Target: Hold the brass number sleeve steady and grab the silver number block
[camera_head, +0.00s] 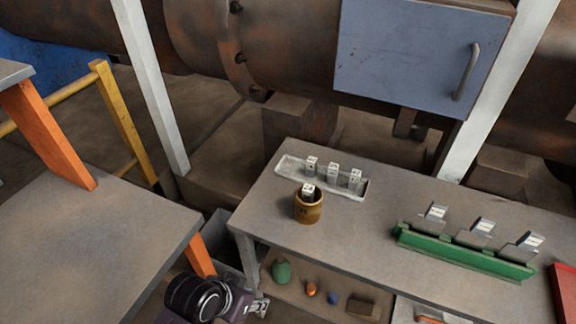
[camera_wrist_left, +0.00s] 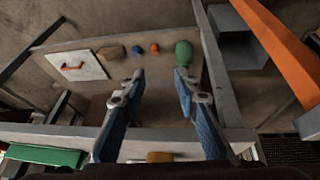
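The brass number sleeve (camera_head: 308,211) is a short brown-gold cup standing upright on the grey table, just in front of a pale tray. A silver number block (camera_head: 308,190) stands in it, its top above the rim. Three similar silver blocks (camera_head: 333,172) stand in the tray. My left gripper (camera_head: 260,307) is low at the table's front left corner, below and apart from the sleeve. In the left wrist view its two fingers (camera_wrist_left: 159,76) are spread with nothing between them. A brass-coloured edge (camera_wrist_left: 160,156) at the bottom there looks like the sleeve. My right gripper is not in view.
The pale tray (camera_head: 291,170) lies behind the sleeve. A green rack (camera_head: 465,253) holds three tilted silver pieces at right, near a red item (camera_head: 566,290). A lower shelf (camera_head: 332,278) holds small coloured objects. Another table (camera_head: 95,250) stands at left. The tabletop right of the sleeve is clear.

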